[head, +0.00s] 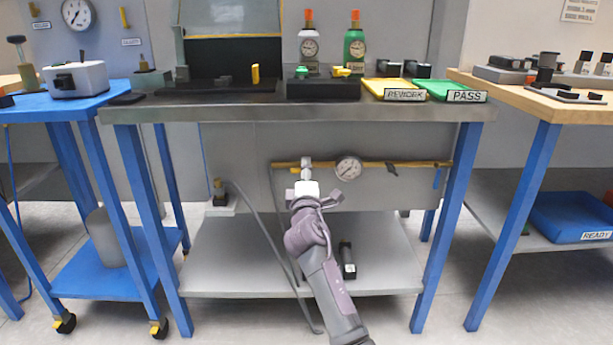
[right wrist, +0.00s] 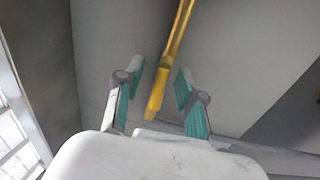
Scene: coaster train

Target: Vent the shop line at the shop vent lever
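A yellow bar (right wrist: 158,88) with a thicker end runs down between the fingers of my right gripper (right wrist: 157,92) in the right wrist view. The fingers have teal pads and stand apart on either side of it, with gaps visible. In the head view my right gripper (head: 307,166) is under the table edge, at the left part of a yellow pipe (head: 325,164). A short yellow piece (head: 293,176) hangs beside it there. I cannot tell for sure which piece is the vent lever, as the gripper partly covers this area. My left gripper is not in view.
The grey tabletop (head: 220,112) is above my gripper, with a lower shelf (head: 225,262) below. Blue legs (head: 446,220) flank the space. A dark cylinder (head: 347,262) stands on the shelf.

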